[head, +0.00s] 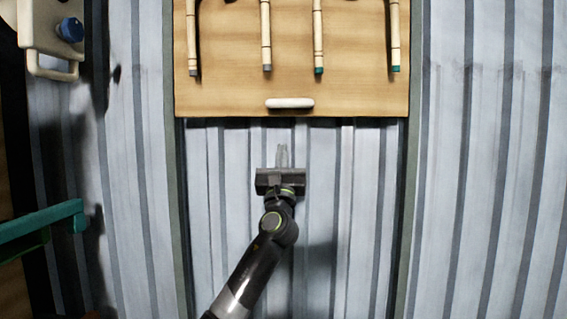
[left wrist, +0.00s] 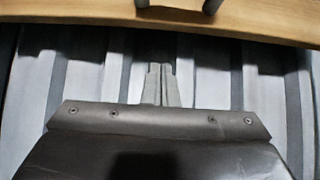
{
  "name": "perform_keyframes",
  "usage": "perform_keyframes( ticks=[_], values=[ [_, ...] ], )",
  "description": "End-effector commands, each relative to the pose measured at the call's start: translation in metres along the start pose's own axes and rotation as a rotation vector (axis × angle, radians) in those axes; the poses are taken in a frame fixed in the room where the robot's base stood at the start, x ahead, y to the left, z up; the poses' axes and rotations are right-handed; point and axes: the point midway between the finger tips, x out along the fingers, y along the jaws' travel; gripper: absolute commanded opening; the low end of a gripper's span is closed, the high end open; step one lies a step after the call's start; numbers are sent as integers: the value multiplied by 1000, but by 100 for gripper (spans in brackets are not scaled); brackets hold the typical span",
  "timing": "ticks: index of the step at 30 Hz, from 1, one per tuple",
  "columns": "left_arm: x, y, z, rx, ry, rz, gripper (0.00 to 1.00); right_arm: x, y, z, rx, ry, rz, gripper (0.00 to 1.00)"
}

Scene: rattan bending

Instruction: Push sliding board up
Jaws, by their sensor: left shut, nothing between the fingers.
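The sliding board (head: 340,92) is a tan wooden panel at the top middle of the head view, between two dark side rails. A white handle (head: 290,103) sits near its lower edge. My left gripper (head: 282,150) is shut and empty, just below the board's lower edge and apart from it in the head view. In the left wrist view the shut fingers (left wrist: 158,82) point toward the board's edge (left wrist: 110,20), with a gap between. Two grey posts show at the top of that view, partly cut off. My right gripper is not in view.
Several rattan sticks (head: 266,35) lie on the board, some with teal or grey ends. A cream container with a blue knob (head: 70,30) is at the top left. A teal bar (head: 40,222) is at the left edge. The corrugated grey surface (head: 490,180) on the right is clear.

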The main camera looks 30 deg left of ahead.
Motion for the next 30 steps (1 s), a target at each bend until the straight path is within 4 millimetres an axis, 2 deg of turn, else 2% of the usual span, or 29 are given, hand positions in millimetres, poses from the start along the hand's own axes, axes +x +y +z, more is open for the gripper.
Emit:
perform_keyframes(
  ticks=[1, 6, 10, 16, 30],
  values=[
    [12, 0, 3, 2, 0, 1, 0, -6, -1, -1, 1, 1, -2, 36],
    [39, 0, 6, 0, -1, 1, 0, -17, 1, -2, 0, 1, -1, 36],
    [50, 0, 19, 0, -1, 0, 0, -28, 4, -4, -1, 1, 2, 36],
    [59, 0, 27, 0, 0, 0, 0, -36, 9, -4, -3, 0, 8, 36],
    [61, 0, 30, 0, -1, 0, 0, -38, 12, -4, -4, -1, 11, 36]
  ],
)
